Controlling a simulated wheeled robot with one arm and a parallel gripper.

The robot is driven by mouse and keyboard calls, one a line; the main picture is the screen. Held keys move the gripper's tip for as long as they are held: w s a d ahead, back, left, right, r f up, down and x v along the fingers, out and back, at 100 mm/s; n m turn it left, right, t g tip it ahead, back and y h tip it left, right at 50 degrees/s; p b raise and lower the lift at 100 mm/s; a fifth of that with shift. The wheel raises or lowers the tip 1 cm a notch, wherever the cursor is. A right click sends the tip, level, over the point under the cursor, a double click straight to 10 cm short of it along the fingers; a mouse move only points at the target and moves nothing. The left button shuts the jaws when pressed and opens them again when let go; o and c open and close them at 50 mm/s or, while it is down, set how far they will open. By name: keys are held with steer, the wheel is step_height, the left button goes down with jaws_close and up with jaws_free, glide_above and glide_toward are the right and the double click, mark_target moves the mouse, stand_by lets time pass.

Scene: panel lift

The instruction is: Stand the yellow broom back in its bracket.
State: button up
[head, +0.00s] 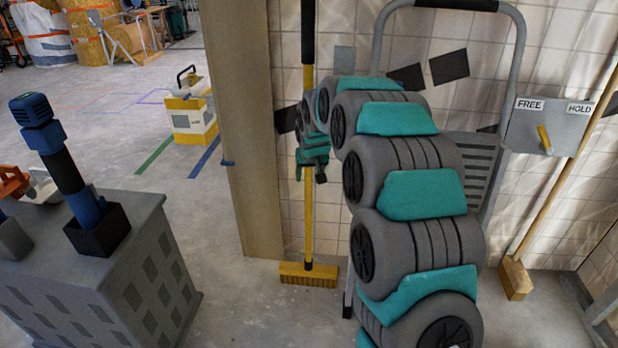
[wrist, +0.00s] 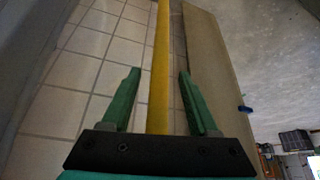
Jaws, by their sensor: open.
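The yellow broom (head: 307,225) stands upright by the tiled wall, beside a tall wooden panel. Its bristle head (head: 308,275) is on the floor and its black grip is at the top. My gripper (head: 313,163), with green fingers, is at the middle of the handle. In the wrist view, the yellow handle (wrist: 160,60) runs between the two open fingers of my gripper (wrist: 158,85), with gaps on both sides. I cannot make out a bracket for the broom.
The wooden panel (head: 248,120) is left of the broom. A grey hand truck (head: 520,75) stands behind my arm. A grey box marked FREE and HOLD (head: 565,130) has a yellow lever. A wooden broom (head: 515,278) leans at right. A grey cabinet (head: 120,280) is at left.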

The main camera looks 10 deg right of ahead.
steer(key=v, duration=1)
steer(key=s+f+g, duration=0.2)
steer(key=s+g, duration=0.1)
steer(key=s, duration=2.1)
steer(key=s+f+g, duration=0.3)
steer(key=s+g, duration=0.1)
steer(key=s, duration=2)
steer(key=shift+s+a+f, duration=0.15)
steer(key=shift+s, duration=0.25)
